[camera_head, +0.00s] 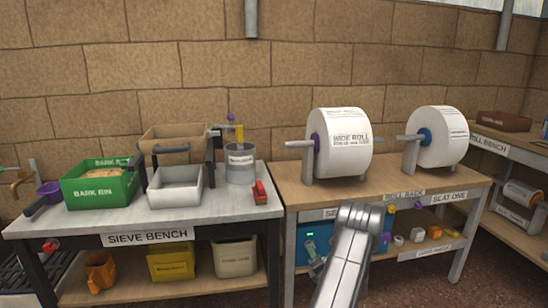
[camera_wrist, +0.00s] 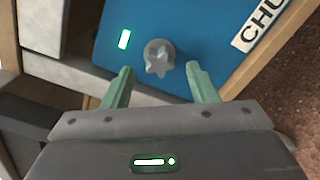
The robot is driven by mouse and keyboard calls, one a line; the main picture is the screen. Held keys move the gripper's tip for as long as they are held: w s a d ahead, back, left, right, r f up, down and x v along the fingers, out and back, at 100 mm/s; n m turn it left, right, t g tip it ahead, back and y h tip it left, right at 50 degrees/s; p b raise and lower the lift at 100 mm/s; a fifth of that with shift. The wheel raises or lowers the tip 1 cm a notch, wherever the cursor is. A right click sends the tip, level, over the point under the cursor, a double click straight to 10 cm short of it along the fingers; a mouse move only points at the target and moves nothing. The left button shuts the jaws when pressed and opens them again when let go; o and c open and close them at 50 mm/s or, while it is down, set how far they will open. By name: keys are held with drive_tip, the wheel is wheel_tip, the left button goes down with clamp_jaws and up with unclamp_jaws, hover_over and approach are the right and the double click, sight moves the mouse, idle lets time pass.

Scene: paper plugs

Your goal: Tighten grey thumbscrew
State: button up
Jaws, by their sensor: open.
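The grey thumbscrew (camera_wrist: 158,57) is a lobed knob on the face of a blue box (camera_wrist: 190,28) in the wrist view. My gripper (camera_wrist: 160,71) is open, with one green fingertip to the lower left of the knob and the other to its lower right. A gap shows between each fingertip and the knob, and I cannot tell how deep the tips reach. In the head view the blue box (camera_head: 343,247) sits under the roll bench top, partly hidden by my arm. The thumbscrew is not clear there.
A lit green indicator (camera_wrist: 125,39) is left of the knob, and a white label (camera_wrist: 262,24) is at the right. The sieve bench (camera_head: 100,240) stands left. White rolls (camera_head: 345,143) sit on the bench above. Small parts (camera_head: 417,235) lie on the shelf to the right.

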drive_tip(key=shift+s+d, duration=0.1)
drive_tip(key=shift+s, duration=0.55)
drive_tip(key=n+b, duration=0.3)
drive_tip(key=n, duration=0.9)
drive_tip(key=shift+w+a, duration=0.2)
drive_tip(key=shift+w, duration=0.8)
drive_tip(key=shift+w+a, duration=0.2)
drive_tip(key=shift+w, duration=0.75)
drive_tip(key=c, duration=1)
